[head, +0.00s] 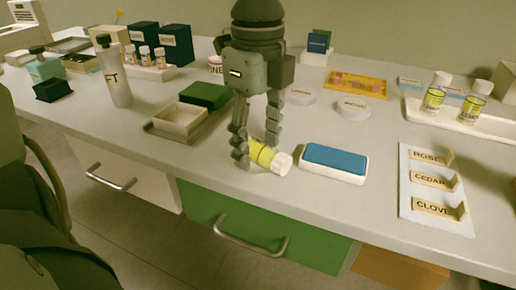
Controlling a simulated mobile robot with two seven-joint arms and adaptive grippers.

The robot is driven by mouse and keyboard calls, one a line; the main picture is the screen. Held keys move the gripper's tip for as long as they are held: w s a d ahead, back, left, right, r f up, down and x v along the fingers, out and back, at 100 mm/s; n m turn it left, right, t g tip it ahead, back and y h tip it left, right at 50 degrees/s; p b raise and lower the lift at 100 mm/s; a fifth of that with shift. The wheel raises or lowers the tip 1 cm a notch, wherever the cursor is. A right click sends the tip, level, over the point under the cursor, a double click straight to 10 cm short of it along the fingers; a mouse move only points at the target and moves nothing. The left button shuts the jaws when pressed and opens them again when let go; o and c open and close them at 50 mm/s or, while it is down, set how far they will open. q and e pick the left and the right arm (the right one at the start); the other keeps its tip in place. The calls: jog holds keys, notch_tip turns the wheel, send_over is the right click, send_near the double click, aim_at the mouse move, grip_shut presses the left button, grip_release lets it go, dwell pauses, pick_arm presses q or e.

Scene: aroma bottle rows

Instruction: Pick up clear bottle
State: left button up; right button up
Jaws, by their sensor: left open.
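A bottle with a yellow label and white cap (281,162) lies on its side near the front edge of the counter (375,140). My left gripper (256,150) points down over it, open, with its fingers around the bottle's body. The fingers hide part of the bottle, and I cannot tell whether they touch it. Two clear bottles with yellow labels and white caps, one left (435,97) and one right (474,104), stand upright at the white tray (413,104) on the right. My right gripper is not in view.
A blue-topped white block (334,161) lies just right of the fallen bottle. A tray with a beige box (180,119) and green block (205,95) is to the left. A card labelled ROSE, CEDAR and CLOVE (418,211) lies at right. A tall grey bottle (117,82) stands at left.

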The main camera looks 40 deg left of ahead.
pick_arm(q)
grip_shut()
jog(key=shift+r, duration=0.1)
dwell(0.3)
